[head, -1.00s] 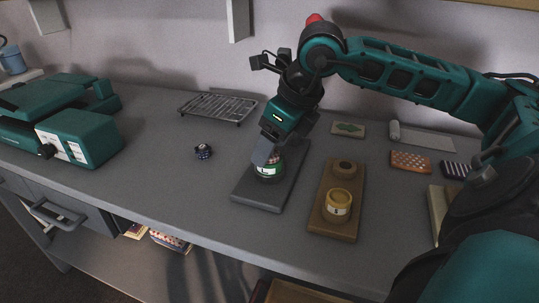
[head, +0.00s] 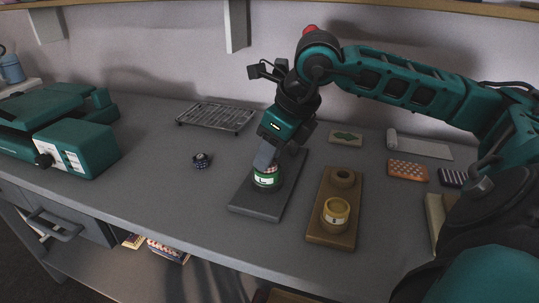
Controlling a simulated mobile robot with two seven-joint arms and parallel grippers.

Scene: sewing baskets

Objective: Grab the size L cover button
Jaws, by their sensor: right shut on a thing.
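My right gripper (head: 268,158) comes down from above onto a red-and-white patterned cover button (head: 271,169) and is shut on it. The button shows only as a small strip and is mostly hidden by the jaws. It is at the top of a round green holder (head: 265,181) with a white label; the mark on the label is too small to read surely. The holder stands on a dark grey board (head: 257,208). I cannot tell whether the button touches the holder. A dark blue dotted button (head: 201,160) lies apart to the left. My left gripper is not in view.
A wooden board (head: 323,228) with a yellow labelled holder (head: 336,211) and a brown ring (head: 343,177) is close on the right. A wire rack (head: 215,117) lies behind. A teal machine (head: 80,148) stands at left. The grey table (head: 155,185) between is mostly clear.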

